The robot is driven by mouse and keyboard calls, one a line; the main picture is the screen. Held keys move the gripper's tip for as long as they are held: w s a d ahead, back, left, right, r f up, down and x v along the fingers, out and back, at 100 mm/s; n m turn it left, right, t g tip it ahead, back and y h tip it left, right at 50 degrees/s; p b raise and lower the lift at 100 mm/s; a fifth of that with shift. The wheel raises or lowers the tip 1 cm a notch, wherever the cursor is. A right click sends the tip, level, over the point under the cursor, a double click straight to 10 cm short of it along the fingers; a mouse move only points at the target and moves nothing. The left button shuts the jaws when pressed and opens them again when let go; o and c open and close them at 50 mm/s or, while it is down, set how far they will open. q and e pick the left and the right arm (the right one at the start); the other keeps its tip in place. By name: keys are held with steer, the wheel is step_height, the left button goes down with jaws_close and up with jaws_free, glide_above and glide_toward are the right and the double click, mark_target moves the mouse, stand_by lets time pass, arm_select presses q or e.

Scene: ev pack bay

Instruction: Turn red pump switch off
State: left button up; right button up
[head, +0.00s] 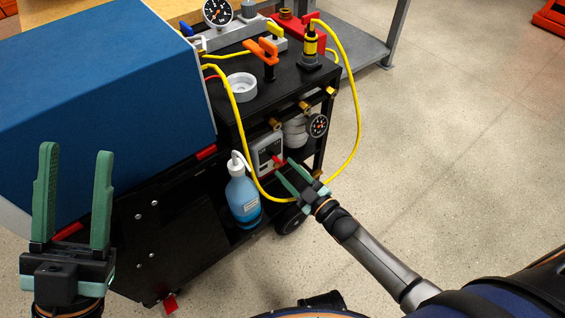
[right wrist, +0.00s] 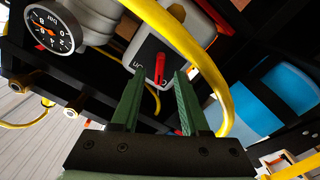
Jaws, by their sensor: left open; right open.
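The red pump switch (head: 278,161) is a small red lever on a grey-white pump box (head: 262,150) on the black cart's lower shelf. In the right wrist view the red lever (right wrist: 159,68) shows between the fingers, just beyond their tips. My right gripper (head: 286,171) is open with green fingers near the switch; it also shows in the right wrist view (right wrist: 158,85). I cannot tell whether a finger touches the lever. My left gripper (head: 76,160) is open and empty at the left, in front of the blue box.
A yellow hose (head: 356,110) loops down past the switch, close to my right gripper. A blue bottle (head: 243,197) stands left of the pump box. A dial gauge (head: 317,125) is at the right. A large blue box (head: 100,95) fills the left.

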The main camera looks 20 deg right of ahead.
steer(key=p+v, duration=0.2)
steer(key=v, duration=0.7)
steer(key=shift+s, duration=0.25)
steer(key=shift+r, duration=0.2)
